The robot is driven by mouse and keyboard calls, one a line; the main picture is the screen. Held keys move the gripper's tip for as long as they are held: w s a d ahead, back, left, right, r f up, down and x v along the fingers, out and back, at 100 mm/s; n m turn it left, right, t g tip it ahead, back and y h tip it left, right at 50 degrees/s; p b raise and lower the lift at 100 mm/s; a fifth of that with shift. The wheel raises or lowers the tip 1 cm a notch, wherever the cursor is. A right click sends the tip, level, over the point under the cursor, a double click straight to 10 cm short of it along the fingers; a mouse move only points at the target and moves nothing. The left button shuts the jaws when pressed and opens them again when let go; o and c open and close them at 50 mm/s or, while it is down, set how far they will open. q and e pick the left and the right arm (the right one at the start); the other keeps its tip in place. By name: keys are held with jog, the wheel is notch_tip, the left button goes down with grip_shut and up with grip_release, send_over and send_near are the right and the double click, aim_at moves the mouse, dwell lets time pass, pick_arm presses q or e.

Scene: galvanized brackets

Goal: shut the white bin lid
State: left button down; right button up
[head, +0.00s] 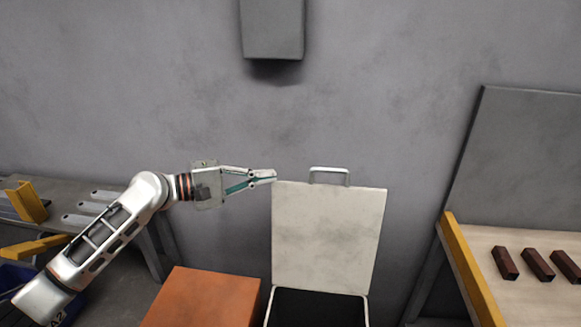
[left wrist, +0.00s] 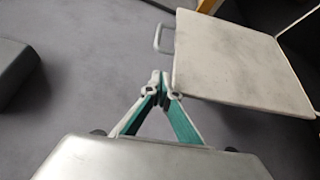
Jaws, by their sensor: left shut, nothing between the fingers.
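The white bin lid (head: 328,235) stands raised, close to upright, against the grey wall in the head view, with a metal handle (head: 329,177) on its top edge. The open bin (head: 318,308) shows dark inside below it. My left gripper (head: 274,177) is shut and empty, just at the lid's upper left corner, left of the handle. In the left wrist view the fingertips (left wrist: 159,78) are close to the lid (left wrist: 240,60); the handle (left wrist: 163,37) lies beyond them. Whether the fingers touch the lid I cannot tell. My right gripper is not in view.
An orange box (head: 205,298) stands left of the bin. A grey box (head: 272,28) hangs on the wall above. At right a table with a yellow edge (head: 468,265) holds dark brown blocks (head: 537,265). A workbench with metal pieces (head: 82,219) is at left.

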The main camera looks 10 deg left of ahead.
pick_arm(q)
jog(key=x, duration=0.7)
jog(key=shift+s+d+r, duration=0.1)
jog(key=shift+d, duration=0.4)
jog(key=shift+x, duration=0.8)
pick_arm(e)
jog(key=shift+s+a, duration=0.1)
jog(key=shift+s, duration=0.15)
